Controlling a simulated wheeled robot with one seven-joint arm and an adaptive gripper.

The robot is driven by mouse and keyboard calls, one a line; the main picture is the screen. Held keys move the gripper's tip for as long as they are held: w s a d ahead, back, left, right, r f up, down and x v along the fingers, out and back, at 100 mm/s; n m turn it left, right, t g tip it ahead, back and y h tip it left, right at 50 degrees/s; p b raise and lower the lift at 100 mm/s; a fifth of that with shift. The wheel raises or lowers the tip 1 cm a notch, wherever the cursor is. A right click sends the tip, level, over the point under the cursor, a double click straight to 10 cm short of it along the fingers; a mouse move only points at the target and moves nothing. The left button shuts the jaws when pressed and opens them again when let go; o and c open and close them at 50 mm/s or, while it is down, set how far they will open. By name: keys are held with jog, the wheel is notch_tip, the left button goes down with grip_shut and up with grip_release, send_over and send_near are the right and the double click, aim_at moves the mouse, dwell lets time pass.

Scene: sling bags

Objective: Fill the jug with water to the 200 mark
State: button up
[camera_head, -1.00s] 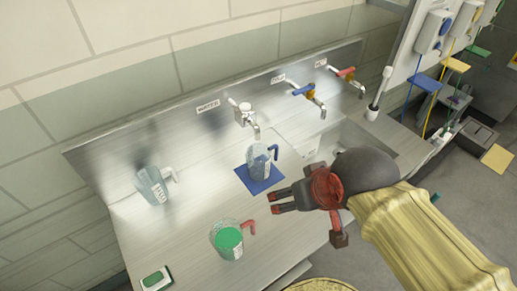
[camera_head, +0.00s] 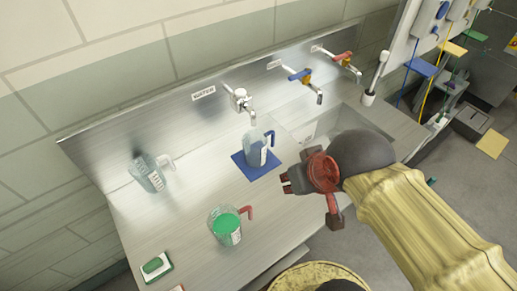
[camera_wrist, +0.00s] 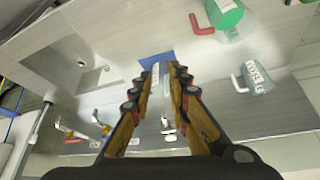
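A clear jug with a blue handle (camera_head: 257,148) stands upright on a blue mat (camera_head: 240,163), below the spout of the white tap (camera_head: 241,99) labelled WATER. I cannot make out its scale or a water level, and no stream shows. My gripper (camera_head: 285,183) is to the right and in front of this jug, apart from it. In the wrist view my gripper (camera_wrist: 160,72) has its fingers spread with a gap between them. Part of the clear jug (camera_wrist: 160,70) shows beyond that gap, above the blue mat (camera_wrist: 152,59).
A red-handled jug with green contents (camera_head: 225,226) stands at the front. A white-handled clear jug (camera_head: 148,175) is at the left. Blue (camera_head: 299,75) and red (camera_head: 342,57) taps are over the sink at the right. A green sponge (camera_head: 153,265) lies on the front left corner.

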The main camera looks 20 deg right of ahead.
grip_shut()
dwell(0.3)
jog(key=shift+r, duration=0.1)
dwell(0.9)
